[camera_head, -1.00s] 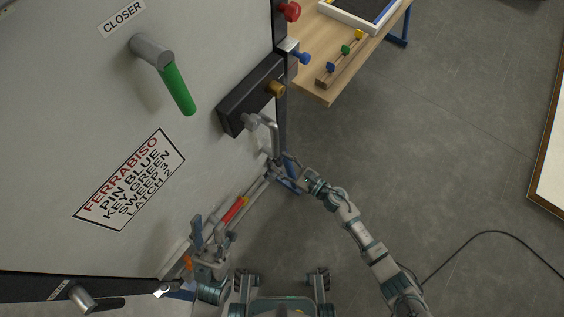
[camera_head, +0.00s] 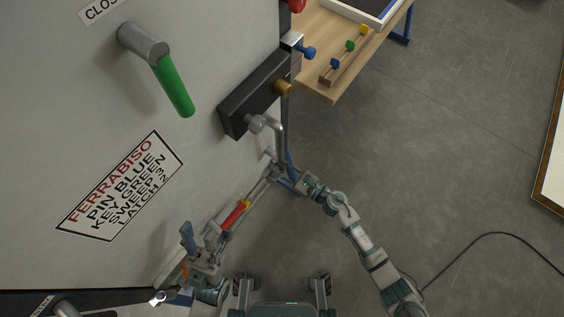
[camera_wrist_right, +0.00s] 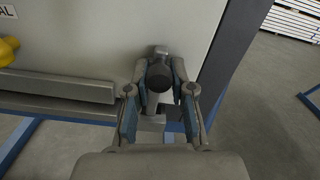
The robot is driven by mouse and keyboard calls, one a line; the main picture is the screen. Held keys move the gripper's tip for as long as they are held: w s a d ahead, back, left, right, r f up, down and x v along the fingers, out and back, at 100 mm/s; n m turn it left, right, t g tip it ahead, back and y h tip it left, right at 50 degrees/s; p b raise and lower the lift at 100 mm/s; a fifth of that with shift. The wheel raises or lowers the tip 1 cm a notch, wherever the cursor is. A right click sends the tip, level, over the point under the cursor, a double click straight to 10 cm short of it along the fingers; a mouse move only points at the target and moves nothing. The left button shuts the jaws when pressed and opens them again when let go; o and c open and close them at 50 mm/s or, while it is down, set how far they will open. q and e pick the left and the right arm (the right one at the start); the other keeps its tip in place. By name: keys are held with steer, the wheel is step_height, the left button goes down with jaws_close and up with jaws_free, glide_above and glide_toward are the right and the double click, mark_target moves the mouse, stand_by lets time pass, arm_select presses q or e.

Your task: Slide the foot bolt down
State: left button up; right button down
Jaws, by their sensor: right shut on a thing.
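The foot bolt (camera_wrist_right: 160,74) shows in the right wrist view as a dark round knob with a grey part above it, near the edge of the grey door panel. My right gripper (camera_wrist_right: 162,103) has its two fingers on either side of this knob and is shut on it. In the head view my right gripper (camera_head: 285,170) is low at the door's right edge, under the bent grey lever handle (camera_head: 277,138), and the bolt cannot be made out clearly. My left gripper (camera_head: 199,238) is beside the panel at the lower left; its fingers look apart and empty.
The door carries a green-handled closer (camera_head: 172,85), a black lock box (camera_head: 252,95), a printed sign (camera_head: 120,187) and a red-and-grey rod assembly (camera_head: 236,214). A wooden table (camera_head: 325,85) stands beyond the edge. A cable (camera_head: 490,233) lies on the open floor at right.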

steer(key=shift+s+a+f, duration=0.1)
steer(key=shift+s+f, duration=0.05)
steer(key=shift+f, duration=0.35)
steer(key=shift+s+f, duration=0.15)
steer(key=shift+f, duration=0.35)
steer(key=c, duration=1)
jaws_free()
steer(key=shift+w+f, duration=0.1)
steer(key=shift+w+r, duration=0.15)
steer(key=shift+r, duration=0.2)
steer(key=v, duration=1.2)
